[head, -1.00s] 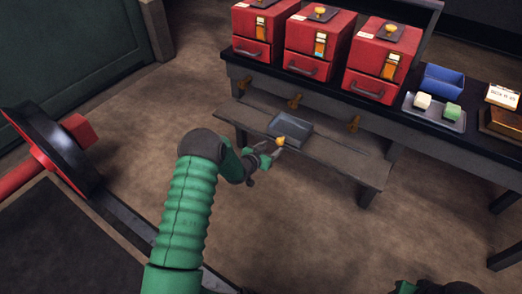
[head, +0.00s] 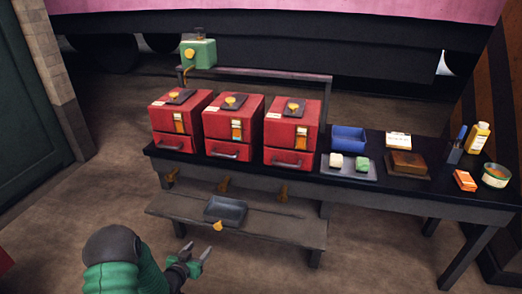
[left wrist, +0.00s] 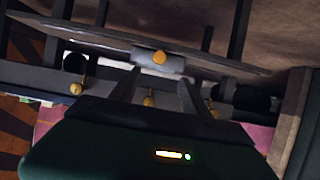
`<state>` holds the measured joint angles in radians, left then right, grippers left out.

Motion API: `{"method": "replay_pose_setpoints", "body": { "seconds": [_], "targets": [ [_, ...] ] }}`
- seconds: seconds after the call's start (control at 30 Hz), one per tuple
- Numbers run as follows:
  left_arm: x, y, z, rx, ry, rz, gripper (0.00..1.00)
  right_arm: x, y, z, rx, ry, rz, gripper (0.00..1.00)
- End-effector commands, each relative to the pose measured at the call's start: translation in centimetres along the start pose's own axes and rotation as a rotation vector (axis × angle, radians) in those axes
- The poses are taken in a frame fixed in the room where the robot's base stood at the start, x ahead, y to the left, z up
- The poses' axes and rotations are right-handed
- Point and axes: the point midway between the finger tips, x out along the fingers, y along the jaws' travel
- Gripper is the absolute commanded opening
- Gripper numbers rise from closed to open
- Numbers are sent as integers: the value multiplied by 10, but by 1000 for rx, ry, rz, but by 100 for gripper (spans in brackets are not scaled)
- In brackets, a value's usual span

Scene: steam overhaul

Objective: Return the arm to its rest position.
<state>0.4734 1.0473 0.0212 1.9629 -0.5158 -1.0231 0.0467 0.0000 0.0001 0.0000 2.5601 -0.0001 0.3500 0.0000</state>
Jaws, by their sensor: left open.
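My left arm comes in from the lower left of the head view. Its gripper (head: 198,250) is open and empty, in front of the low shelf and just below the grey tray (head: 225,210). In the left wrist view the two dark fingers (left wrist: 156,85) stand apart with nothing held between them. The tray, with an orange-yellow knob (head: 217,225) at its front edge, rests on the low shelf (head: 285,230); the knob also shows in the left wrist view (left wrist: 160,57). My right gripper is not in view.
Three red boxes (head: 233,125) with drawers stand on the dark bench (head: 330,178). Brass taps (head: 223,184) stick out below its top. Open floor (head: 150,210) lies left of the shelf.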

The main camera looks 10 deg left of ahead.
Motion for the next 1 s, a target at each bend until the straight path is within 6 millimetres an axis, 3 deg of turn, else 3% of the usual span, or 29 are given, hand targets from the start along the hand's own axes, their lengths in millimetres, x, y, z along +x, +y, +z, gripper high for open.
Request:
{"method": "replay_pose_setpoints", "body": {
  "seconds": [0.13,0.23,0.5,0.67,0.73,1.0],
  "targets": [
    [-24,27,-28,36,-173,-27,55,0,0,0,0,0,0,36],
    [-68,57,-36,43,-361,-53,55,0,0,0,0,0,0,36],
    [-204,128,-19,1,-741,-48,55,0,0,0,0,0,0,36],
    [-277,161,-2,-25,-906,-11,55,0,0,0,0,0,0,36],
    [-293,161,-33,-28,-918,-12,55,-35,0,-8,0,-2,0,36],
    [-330,159,-119,-28,-917,-14,55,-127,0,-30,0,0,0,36]
  ]
}}
